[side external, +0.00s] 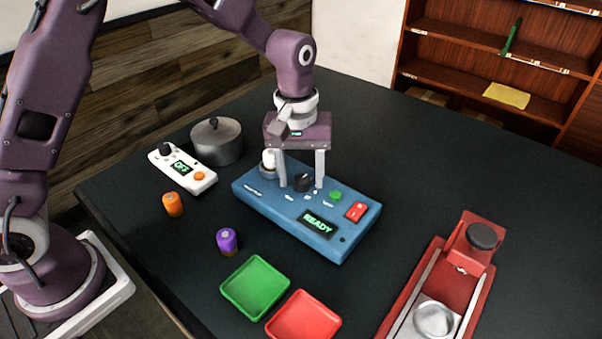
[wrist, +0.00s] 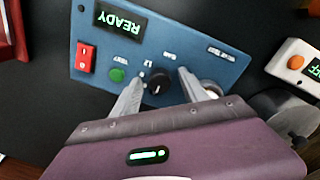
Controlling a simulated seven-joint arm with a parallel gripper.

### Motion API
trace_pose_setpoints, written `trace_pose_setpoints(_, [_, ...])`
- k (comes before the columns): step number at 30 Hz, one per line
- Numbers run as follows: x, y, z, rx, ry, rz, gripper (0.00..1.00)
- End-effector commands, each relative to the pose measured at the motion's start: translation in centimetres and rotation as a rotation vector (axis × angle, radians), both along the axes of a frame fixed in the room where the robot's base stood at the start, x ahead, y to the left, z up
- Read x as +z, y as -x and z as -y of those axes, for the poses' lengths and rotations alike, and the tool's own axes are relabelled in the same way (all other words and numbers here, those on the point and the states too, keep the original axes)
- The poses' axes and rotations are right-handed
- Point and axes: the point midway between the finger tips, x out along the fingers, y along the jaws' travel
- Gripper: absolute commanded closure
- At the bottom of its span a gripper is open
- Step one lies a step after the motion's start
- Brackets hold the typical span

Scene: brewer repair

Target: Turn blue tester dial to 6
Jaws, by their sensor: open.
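The blue tester (side external: 280,222) stands on the dark table, its display (side external: 318,223) reading READY. Its black dial (side external: 303,182) sits on the top face; in the wrist view the dial (wrist: 157,83) shows a light pointer mark, but the number it points to is too small to tell. My gripper (side external: 302,186) points down over the tester with its fingers apart, one on each side of the dial. In the wrist view my gripper (wrist: 157,80) is open, with gaps between the fingers and the dial.
On the tester are a green button (side external: 335,195), a red switch (side external: 356,211) and a white part (side external: 268,162). Around it are a white device (side external: 183,169), a pot (side external: 217,142), orange (side external: 172,204) and purple (side external: 227,241) cylinders, green (side external: 255,287) and red (side external: 304,318) trays and a red fixture (side external: 425,295).

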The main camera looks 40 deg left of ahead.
Motion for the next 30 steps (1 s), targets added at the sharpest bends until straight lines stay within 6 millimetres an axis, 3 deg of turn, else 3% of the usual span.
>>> trace_pose_setpoints(5, [-0.03, 0.01, 0.0, 0.0, 0.0, 0.0, 0.48])
trace_pose_setpoints(13, [0.0, 0.02, 0.0, -0.001, 0.0, 0.0, 0.97])
trace_pose_setpoints(14, [0.0, 0.02, 0.0, -0.001, 0.0, 0.0, 1.0])
trace_pose_setpoints(23, [0.01, 0.03, 0.01, -0.037, 0.002, -0.001, 1.0])
trace_pose_setpoints(30, [0.0, 0.02, -0.07, -0.18, 0.002, -0.001, 1.0])
